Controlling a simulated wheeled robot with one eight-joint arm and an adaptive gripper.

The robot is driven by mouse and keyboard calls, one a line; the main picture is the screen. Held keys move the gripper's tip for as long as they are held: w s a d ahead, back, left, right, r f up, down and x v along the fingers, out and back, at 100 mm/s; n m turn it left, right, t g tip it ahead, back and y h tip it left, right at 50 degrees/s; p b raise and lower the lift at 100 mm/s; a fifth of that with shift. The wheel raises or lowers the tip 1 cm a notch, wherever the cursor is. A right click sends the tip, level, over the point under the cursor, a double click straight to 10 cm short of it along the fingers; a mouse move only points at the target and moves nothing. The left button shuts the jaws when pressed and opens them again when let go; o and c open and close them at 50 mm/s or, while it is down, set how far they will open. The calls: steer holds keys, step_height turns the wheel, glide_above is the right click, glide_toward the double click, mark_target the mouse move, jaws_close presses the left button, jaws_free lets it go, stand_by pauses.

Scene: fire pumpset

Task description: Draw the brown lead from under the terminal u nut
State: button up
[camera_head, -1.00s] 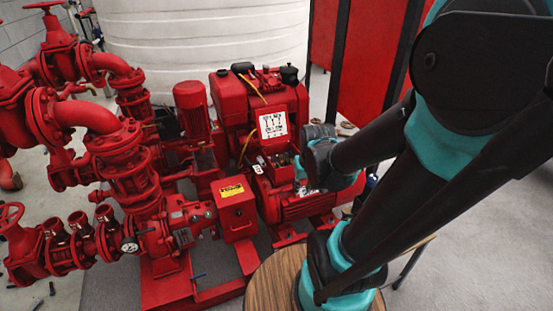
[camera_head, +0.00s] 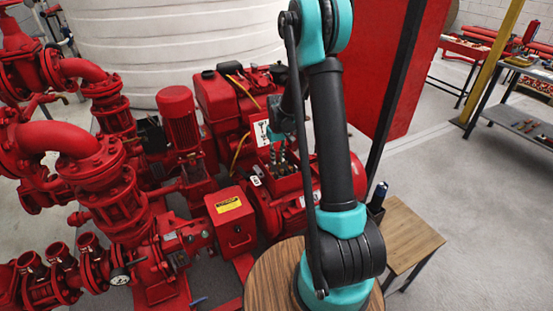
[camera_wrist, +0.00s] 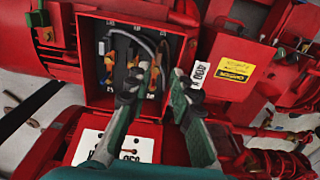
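The open red terminal box (camera_wrist: 95,75) fills the upper middle of the wrist view. Inside it are a grey lead (camera_wrist: 148,42), orange-yellow lead ends (camera_wrist: 107,52) and small white labels. I cannot clearly tell the brown lead or the u nut; the area beside my left finger is partly hidden. My gripper (camera_wrist: 165,78) is over the box's lower right part, with its two green fingers apart and nothing visible between them. In the head view the box (camera_head: 290,186) sits on the red motor, and my gripper's fingers show small above it.
A red box with a yellow label (camera_wrist: 235,72) stands right of the terminal box; it also shows in the head view (camera_head: 230,218). A white panel (camera_wrist: 115,148) lies below the terminal box. Red pipes (camera_head: 70,140) crowd the left. Open floor (camera_head: 460,220) lies right.

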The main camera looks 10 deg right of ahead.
mark_target(275, 175)
steer(key=shift+w+a+f, duration=0.15)
steer(key=shift+w+f, duration=0.4)
steer(key=shift+f, duration=3.65)
steer(key=shift+c, duration=0.6)
jaws_close()
